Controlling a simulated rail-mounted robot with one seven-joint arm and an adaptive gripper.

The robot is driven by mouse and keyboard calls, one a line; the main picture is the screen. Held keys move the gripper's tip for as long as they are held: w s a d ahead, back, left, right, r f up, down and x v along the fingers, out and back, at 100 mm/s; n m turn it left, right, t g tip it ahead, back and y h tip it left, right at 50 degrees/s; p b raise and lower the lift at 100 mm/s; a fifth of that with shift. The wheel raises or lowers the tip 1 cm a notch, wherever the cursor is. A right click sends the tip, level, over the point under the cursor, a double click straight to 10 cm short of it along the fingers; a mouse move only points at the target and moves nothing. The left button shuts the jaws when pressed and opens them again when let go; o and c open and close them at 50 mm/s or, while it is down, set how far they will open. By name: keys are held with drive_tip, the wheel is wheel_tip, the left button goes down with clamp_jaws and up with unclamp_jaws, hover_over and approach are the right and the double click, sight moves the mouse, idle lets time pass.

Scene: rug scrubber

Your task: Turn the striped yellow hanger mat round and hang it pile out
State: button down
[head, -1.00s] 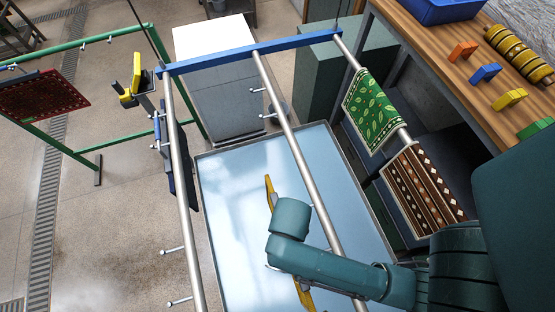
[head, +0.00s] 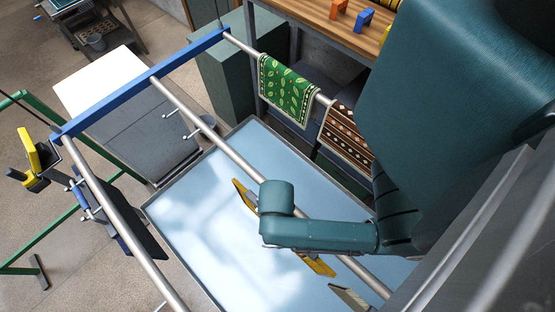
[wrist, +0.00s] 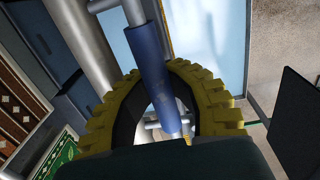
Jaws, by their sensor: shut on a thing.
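My gripper (wrist: 158,78) has yellow ridged fingers, closed around a blue hanger sleeve (wrist: 145,50) in the wrist view. In the head view, my arm crosses over the middle silver rail and hides my gripper. Narrow yellow edges, which look like the striped yellow hanger mat (head: 243,196), show on both sides of my arm, roughly in line with the middle rail (head: 225,145). The mat is nearly edge-on, so its pile and backing faces cannot be told apart. Whether the hanger touches the rail's pegs is unclear.
A green leaf mat (head: 287,92) and a brown patterned mat (head: 346,138) hang on the right rail. A dark panel (head: 140,238) hangs by the left rail. A blue crossbar (head: 150,80) joins the rails. A pale blue basin (head: 195,230) lies below.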

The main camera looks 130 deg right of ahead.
drive_tip(key=shift+f, duration=0.25)
drive_tip(key=c, duration=1)
unclamp_jaws()
drive_tip(key=shift+w, duration=0.1)
wheel_tip(320, 180, up, 8)
drive_tip(key=shift+w+f, duration=0.15)
drive_tip(key=shift+f, duration=0.05)
